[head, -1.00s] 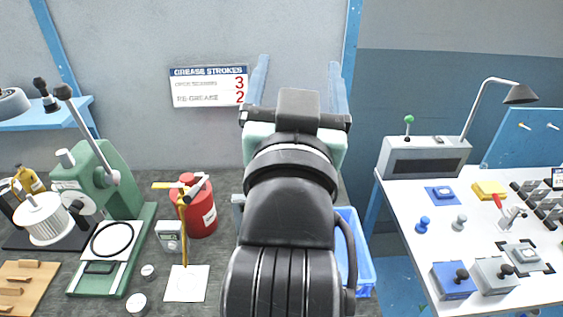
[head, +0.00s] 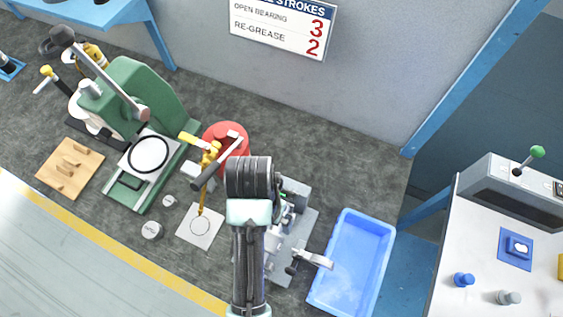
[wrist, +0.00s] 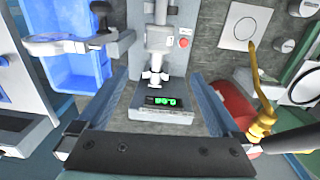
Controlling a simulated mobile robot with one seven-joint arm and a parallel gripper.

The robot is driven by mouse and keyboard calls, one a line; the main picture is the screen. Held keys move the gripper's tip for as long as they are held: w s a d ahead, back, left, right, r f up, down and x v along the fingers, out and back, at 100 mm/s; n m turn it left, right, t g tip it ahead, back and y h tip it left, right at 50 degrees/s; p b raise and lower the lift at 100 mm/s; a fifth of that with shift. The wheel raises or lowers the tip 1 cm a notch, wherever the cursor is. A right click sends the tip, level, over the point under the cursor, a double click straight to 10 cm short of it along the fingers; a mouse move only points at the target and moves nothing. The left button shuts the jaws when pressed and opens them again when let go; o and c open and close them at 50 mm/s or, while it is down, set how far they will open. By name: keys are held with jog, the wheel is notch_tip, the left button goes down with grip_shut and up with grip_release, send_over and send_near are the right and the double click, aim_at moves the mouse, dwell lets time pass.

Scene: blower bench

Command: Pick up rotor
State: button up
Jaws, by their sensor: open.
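No part can be surely named as the rotor. In the wrist view my gripper (wrist: 158,92) is open and empty, its two blue-grey fingers wide apart. Between and beyond them is a grey bench device with a green lit display (wrist: 160,100). Above that display hangs a white-grey spindle with a small lobed end (wrist: 154,77); I cannot tell whether this is the rotor. In the head view the grey device (head: 298,240) stands on the bench, partly hidden behind my arm. My gripper's fingers are not clear there.
A blue bin (head: 352,262) stands right of the device, a red canister (head: 226,138) and yellow-handled tool (head: 208,158) left of it. A green press (head: 150,95) and wooden tray (head: 70,168) are further left. A white table (head: 480,260) is at the right.

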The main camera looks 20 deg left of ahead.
jog(key=f, duration=0.5)
jog(key=s+f, duration=0.1)
jog(key=f, duration=0.1)
jog(key=shift+d+f+p, duration=0.15)
jog(key=shift+d+p, duration=0.05)
jog(key=shift+p, duration=0.15)
jog(key=shift+d+f+p, duration=0.15)
jog(key=shift+f+p, duration=0.15)
jog(key=shift+f, duration=1.1)
jog(key=shift+d+f+p, duration=0.15)
jog(key=shift+f+p, duration=0.15)
jog(key=shift+f, duration=1.1)
grip_shut()
jog(key=shift+r, duration=0.1)
